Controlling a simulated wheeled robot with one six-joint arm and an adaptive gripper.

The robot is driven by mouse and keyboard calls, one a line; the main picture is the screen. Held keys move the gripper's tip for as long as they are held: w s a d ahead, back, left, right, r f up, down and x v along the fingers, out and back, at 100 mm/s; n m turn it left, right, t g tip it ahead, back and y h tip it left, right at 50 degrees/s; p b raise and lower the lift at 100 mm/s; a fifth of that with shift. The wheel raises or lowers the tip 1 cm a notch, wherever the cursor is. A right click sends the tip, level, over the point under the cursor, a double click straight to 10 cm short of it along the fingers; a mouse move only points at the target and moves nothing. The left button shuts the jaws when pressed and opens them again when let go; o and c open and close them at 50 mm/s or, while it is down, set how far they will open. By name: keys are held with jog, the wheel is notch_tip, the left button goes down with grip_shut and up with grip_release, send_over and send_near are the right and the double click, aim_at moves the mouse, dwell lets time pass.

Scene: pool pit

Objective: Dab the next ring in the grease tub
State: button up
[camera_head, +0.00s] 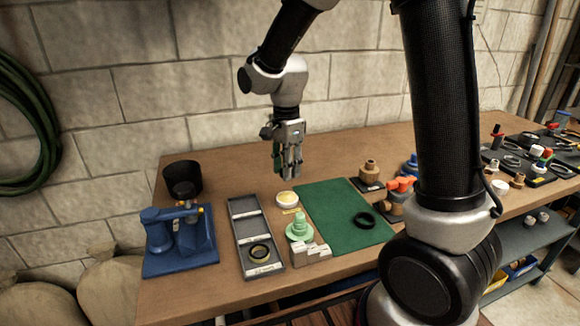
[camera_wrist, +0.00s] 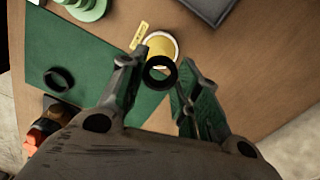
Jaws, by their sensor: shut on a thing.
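My gripper (camera_head: 289,168) hangs over the bench, above and slightly behind the grease tub (camera_head: 287,199). The tub is a small white round pot with yellow grease. In the wrist view, my gripper (camera_wrist: 158,70) is shut on a black ring (camera_wrist: 160,86) between its fingertips. The held ring overlaps part of the tub (camera_wrist: 161,44) in that view; they look apart in height. The held ring is not clear in the head view. Another black ring (camera_head: 364,226) lies flat on the green mat (camera_head: 325,205). It also shows in the wrist view (camera_wrist: 58,88).
A grey tray (camera_head: 236,213) holds a ring in its front part. A pale green stepped cone (camera_head: 299,229) and small white label blocks (camera_head: 312,253) stand beside the mat. A blue device (camera_head: 180,240) and black cup (camera_head: 182,177) are left. Brown and orange fittings (camera_head: 397,195) sit right.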

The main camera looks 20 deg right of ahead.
aim_at(287, 194)
jog(key=shift+f, duration=2.8)
jog(key=shift+s+f, duration=0.1)
jog(key=shift+f, duration=0.3)
jog(key=shift+r, duration=3.55)
